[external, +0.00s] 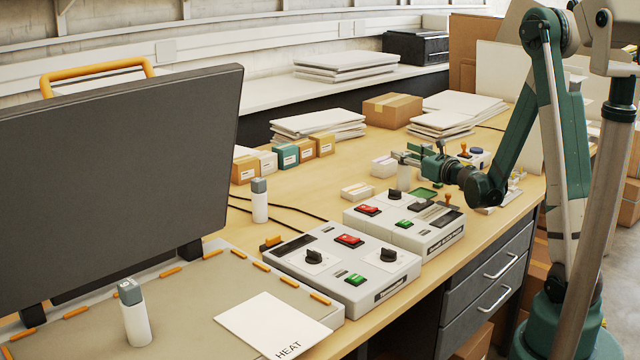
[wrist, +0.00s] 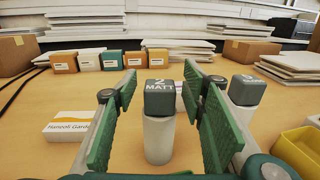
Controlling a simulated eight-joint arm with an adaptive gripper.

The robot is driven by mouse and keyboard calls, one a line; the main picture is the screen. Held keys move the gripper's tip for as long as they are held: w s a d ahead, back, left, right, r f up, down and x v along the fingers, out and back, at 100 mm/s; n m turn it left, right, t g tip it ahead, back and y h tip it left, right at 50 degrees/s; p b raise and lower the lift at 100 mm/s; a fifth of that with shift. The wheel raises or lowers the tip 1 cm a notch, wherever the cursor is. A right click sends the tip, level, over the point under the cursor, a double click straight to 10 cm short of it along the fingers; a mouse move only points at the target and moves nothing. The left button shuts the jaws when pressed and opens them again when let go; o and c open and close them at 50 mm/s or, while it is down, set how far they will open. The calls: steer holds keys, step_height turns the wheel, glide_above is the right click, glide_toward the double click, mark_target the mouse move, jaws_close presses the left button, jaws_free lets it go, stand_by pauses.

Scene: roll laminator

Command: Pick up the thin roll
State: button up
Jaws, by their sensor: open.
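A white upright roll with a grey square cap marked "2 MATT" (wrist: 158,130) stands on the table between my fingers in the wrist view. My gripper (wrist: 160,78) is open, with a green-padded finger on each side of it and gaps showing. A second roll, its grey cap marked "3" (wrist: 246,90), stands to the right, partly hidden behind the right finger. In the external view my gripper (external: 408,158) is low over the table, by a white roll (external: 403,179). Other capped rolls stand at middle left (external: 260,204) and front left (external: 134,318). I cannot tell which is thinnest.
A labelled white card box (wrist: 72,126) lies left of the fingers. A yellow tray (wrist: 300,150) is at lower right. Small boxes (wrist: 88,60) line the back. Two control units (external: 345,262) (external: 408,222) with knobs stand at the table's front.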

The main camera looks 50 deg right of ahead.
steer(key=c, duration=1.2)
steer(key=shift+r, duration=0.15)
steer(key=shift+r+p, duration=1.5)
steer(key=shift+r, duration=3.4)
